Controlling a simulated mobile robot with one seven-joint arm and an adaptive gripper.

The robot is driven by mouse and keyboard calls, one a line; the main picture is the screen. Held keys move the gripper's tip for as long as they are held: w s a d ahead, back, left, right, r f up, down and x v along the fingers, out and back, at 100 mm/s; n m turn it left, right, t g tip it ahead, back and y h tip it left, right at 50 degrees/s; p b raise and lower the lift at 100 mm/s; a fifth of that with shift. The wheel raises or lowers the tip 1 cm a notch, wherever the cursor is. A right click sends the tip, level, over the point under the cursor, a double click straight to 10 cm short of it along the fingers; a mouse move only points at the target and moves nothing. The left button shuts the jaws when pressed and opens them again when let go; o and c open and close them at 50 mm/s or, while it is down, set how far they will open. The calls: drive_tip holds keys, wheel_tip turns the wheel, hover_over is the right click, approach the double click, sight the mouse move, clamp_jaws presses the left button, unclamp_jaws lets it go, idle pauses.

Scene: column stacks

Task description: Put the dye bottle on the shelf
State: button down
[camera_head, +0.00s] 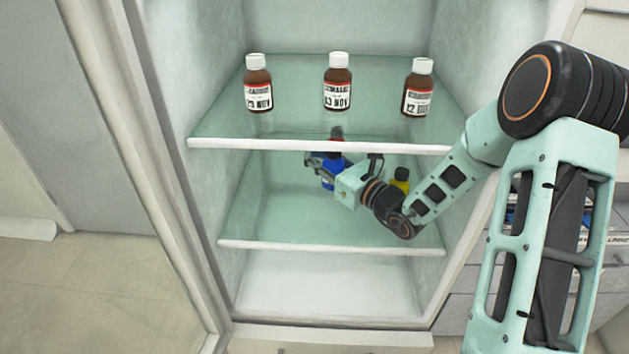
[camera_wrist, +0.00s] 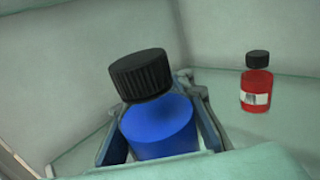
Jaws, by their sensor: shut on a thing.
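A blue bottle with a ribbed black cap (camera_wrist: 160,128), apparently the dye bottle, is between the two fingers of my gripper (camera_wrist: 165,135) in the wrist view. My gripper is shut on it. In the head view, the blue bottle (camera_head: 328,182) shows partly behind my gripper (camera_head: 325,165), inside the cabinet's middle compartment. The lower shelf (camera_head: 290,225) is under it; I cannot tell whether the bottle touches it. A red bottle with a black cap (camera_wrist: 257,85) stands behind and to the right in the wrist view. A yellow bottle (camera_head: 401,178) is partly hidden by my arm.
Three brown bottles with white caps, left (camera_head: 258,85), middle (camera_head: 337,85) and right (camera_head: 418,90), stand on the upper shelf (camera_head: 300,143), whose front edge is above my gripper. The cabinet's side walls are close. The left part of the lower shelf is clear.

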drive_tip(key=f+b, duration=0.1)
drive_tip(key=f, duration=0.2)
drive_tip(key=f+b, duration=0.1)
drive_tip(key=f, duration=0.3)
drive_tip(key=shift+s, duration=0.2)
drive_tip(key=shift+w+f+b, duration=0.1)
drive_tip(key=shift+w+b, duration=0.1)
drive_tip(key=shift+b, duration=0.1)
drive_tip(key=c, duration=1.6)
unclamp_jaws()
